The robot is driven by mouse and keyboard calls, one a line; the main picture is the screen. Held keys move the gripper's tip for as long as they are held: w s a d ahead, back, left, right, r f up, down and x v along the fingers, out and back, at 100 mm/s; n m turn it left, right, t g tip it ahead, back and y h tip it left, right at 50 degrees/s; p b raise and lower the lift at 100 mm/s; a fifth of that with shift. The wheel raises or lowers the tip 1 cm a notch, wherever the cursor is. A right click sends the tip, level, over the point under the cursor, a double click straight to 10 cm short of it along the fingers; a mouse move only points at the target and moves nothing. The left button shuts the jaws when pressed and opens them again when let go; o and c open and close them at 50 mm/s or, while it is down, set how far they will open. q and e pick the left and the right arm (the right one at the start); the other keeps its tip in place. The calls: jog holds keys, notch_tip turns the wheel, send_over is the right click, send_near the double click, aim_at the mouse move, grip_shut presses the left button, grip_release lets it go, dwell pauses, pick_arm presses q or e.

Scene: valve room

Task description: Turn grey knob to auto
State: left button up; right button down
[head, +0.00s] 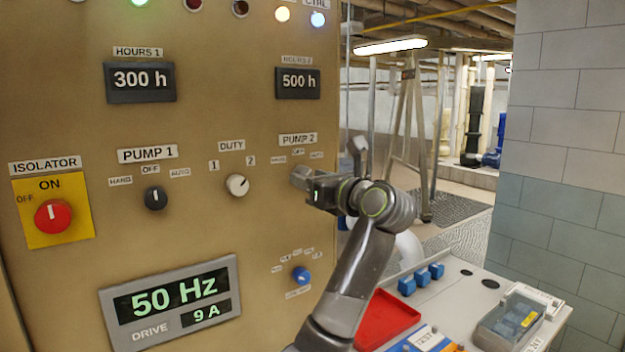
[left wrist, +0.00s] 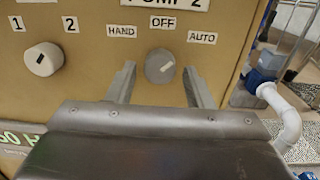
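The grey knob (left wrist: 160,66) is under the PUMP 2 sign in the left wrist view, with HAND (left wrist: 121,31), OFF (left wrist: 163,24) and AUTO (left wrist: 202,37) labels around it. Its short white mark slants up to the right, though its exact setting is hard to tell. My left gripper (head: 328,165) is at the panel below PUMP 2. Its fingers are open, one on each side of the grey knob, with a visible gap to each side. In the head view the gripper largely covers the knob. My right gripper is not in view.
A white DUTY knob (head: 237,185) and a dark PUMP 1 knob (head: 155,198) are to the left. A blue knob (head: 301,275) is below. A red isolator knob (head: 53,216) is far left. A bench with a red tray (head: 388,319) stands at lower right.

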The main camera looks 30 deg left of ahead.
pick_arm(q)
jog(key=shift+o, duration=0.3)
jog(key=b+v, duration=0.7)
jog(key=v, duration=1)
jog(key=shift+d, duration=0.3)
